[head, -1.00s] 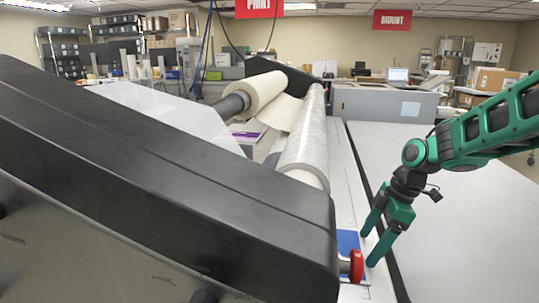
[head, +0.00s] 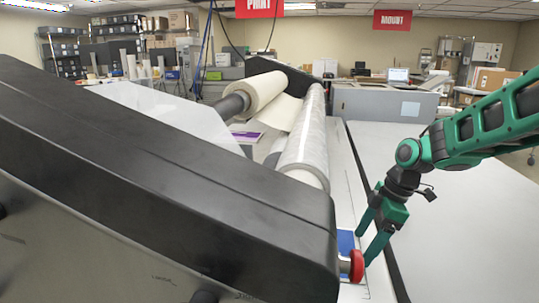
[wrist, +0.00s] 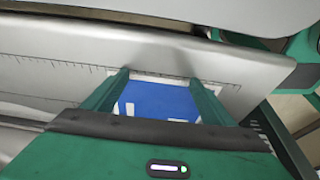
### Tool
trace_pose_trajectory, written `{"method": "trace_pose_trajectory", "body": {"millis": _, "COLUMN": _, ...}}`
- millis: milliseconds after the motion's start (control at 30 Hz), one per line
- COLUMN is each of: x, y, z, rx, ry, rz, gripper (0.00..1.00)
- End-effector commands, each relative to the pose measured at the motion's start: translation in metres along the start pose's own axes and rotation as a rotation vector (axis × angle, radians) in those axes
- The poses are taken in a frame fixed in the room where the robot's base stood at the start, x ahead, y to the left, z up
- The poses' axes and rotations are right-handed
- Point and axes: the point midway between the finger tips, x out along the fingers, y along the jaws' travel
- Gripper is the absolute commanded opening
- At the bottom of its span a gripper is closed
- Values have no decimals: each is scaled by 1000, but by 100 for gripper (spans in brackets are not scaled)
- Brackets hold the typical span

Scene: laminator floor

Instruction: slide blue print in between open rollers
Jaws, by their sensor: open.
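The blue print (head: 346,240) lies flat on the laminator's bed beside the red knob, partly hidden by the black end housing. In the wrist view the blue print (wrist: 160,101) shows between my fingers, with white marks on it. My gripper (head: 364,247) is open, pointing down at the print's right side. In the wrist view its two green fingers (wrist: 158,78) straddle the print; I cannot tell whether they touch it. The film-wrapped roller (head: 306,150) runs away from me. The gap between the rollers is hidden.
The black end housing (head: 170,175) fills the left front. The red knob (head: 357,266) sticks out close to my fingertips. A cream roll (head: 268,90) and a purple-edged sheet (head: 246,137) lie farther back. The grey table (head: 440,220) to the right is clear.

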Motion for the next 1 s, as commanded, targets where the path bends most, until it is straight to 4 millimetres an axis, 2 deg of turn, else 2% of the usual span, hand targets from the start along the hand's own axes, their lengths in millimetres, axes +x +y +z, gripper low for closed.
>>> {"method": "trace_pose_trajectory", "body": {"millis": 333, "x": -1, "y": -1, "z": 6, "rx": 2, "ry": -1, "rz": -2, "gripper": 78}}
{"method": "trace_pose_trajectory", "body": {"millis": 1000, "x": -1, "y": -11, "z": 2, "rx": 0, "ry": 0, "rz": 0, "gripper": 78}}
